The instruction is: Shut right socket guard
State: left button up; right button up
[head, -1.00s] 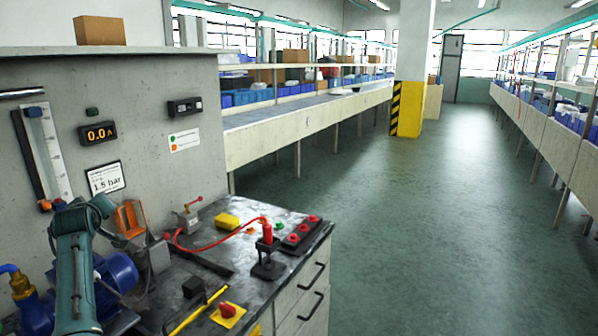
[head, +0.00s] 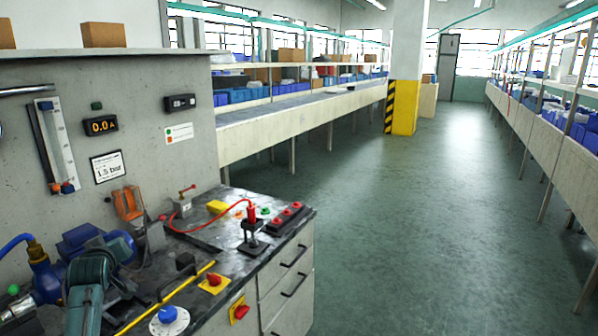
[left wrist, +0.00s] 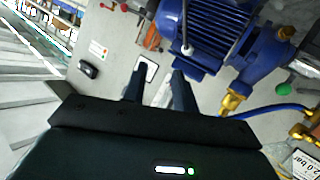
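I cannot make out for sure which part is the right socket guard. An orange guard-like piece (head: 128,204) stands tilted against the back panel behind the motor; it also shows in the left wrist view (left wrist: 152,36). A red plug (head: 251,211) with a red cable stands upright in a black holder (head: 253,243). A black strip with several red caps (head: 287,217) lies beside it. My left arm enters at the lower left of the head view. My left gripper (left wrist: 158,92) has its two dark fingers apart with nothing between them. My right gripper is not in view.
A blue motor (head: 100,245) shows large beside my left gripper in the left wrist view (left wrist: 217,35). A yellow bar (head: 165,297), a blue knob (head: 169,317) and red switches (head: 214,280) occupy the bench front. The green floor (head: 400,220) to the right is clear.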

pick_arm(q)
jog(key=s+d+f+m+h, duration=0.5)
jog(key=s+d+f+m, duration=0.3)
jog(key=s+d+f, duration=0.75)
jog(key=s+d+f+m+g+h, duration=0.1)
jog(key=s+d+f+h, duration=0.1)
jog(key=s+d, duration=0.6)
jog(key=s+d+f+m+g+h+p, duration=0.1)
jog(key=s+d+f+m+h, duration=0.1)
jog(key=s+d, duration=0.7)
jog(key=s+f, duration=0.1)
jog(key=s, duration=0.2)
jog(key=shift+s+f+m+h+p, duration=0.2)
jog(key=shift+f+m+h+p, duration=0.1)
jog(key=shift+f+h, duration=0.1)
jog(key=shift+w, duration=0.1)
